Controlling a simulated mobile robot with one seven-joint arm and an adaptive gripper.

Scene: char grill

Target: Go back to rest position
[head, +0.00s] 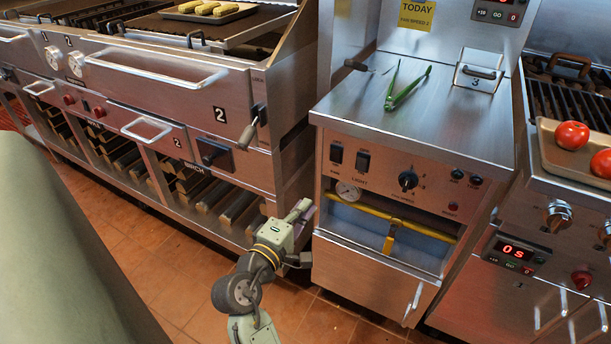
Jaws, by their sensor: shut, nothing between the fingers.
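My gripper (303,213) is low in the head view, in front of the gap between the left grill and the middle steel cabinet (420,130). Its fingers are shut, and nothing shows between them. My arm reaches up to it from the bottom edge. The gripper is well below the cabinet's top, and I cannot tell whether it is clear of the cabinet's front.
Green tongs (407,87) lie on the cabinet's top. The left grill (170,75) has protruding handles and a tray of corn (214,14). At right, tomatoes (571,135) sit on a tray beside a grate. Tiled floor (180,285) is open in front.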

